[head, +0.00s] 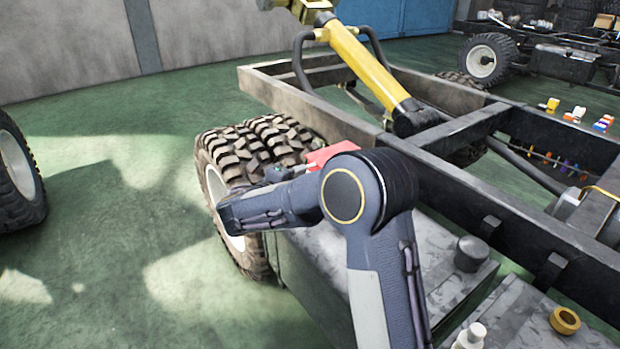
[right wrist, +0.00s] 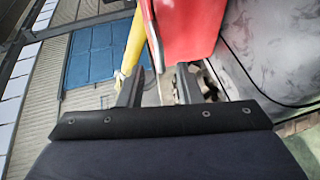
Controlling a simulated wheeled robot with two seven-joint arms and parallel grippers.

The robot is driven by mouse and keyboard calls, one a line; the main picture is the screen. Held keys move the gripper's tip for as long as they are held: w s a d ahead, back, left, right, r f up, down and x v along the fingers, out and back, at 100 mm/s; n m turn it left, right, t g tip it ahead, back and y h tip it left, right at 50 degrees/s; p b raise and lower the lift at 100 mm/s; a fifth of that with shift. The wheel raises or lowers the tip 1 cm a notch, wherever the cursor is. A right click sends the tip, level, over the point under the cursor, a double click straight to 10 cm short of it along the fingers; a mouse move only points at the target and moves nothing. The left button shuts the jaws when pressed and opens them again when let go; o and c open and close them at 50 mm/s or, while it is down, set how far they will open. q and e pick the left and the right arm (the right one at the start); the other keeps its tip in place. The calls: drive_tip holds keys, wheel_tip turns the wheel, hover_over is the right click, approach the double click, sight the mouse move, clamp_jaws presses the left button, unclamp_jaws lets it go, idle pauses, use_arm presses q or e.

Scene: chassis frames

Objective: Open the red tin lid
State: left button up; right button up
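A red flat piece (head: 332,152), which looks like the red tin lid, shows in the head view just behind my right arm's joint. The arm hides most of it and whatever lies under it. In the right wrist view the red piece (right wrist: 190,30) fills the top middle, tilted, with its lower edge near the fingertips. My right gripper (right wrist: 160,68) has its two fingers apart. The red edge reaches down between or just beyond them; I cannot tell whether it touches either finger. My left gripper is not in view.
A grey metal box (head: 310,260) lies under my right arm beside the dark chassis frame (head: 500,195). A large tyre (head: 235,165) and a yellow cylinder (head: 365,68) stand close by. A brass ring (head: 565,320) lies at bottom right. Green floor is open at left.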

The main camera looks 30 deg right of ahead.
drive_tip(key=x, duration=0.5)
drive_tip(key=shift+w+b, duration=0.1)
drive_tip(key=shift+b, duration=0.2)
clamp_jaws()
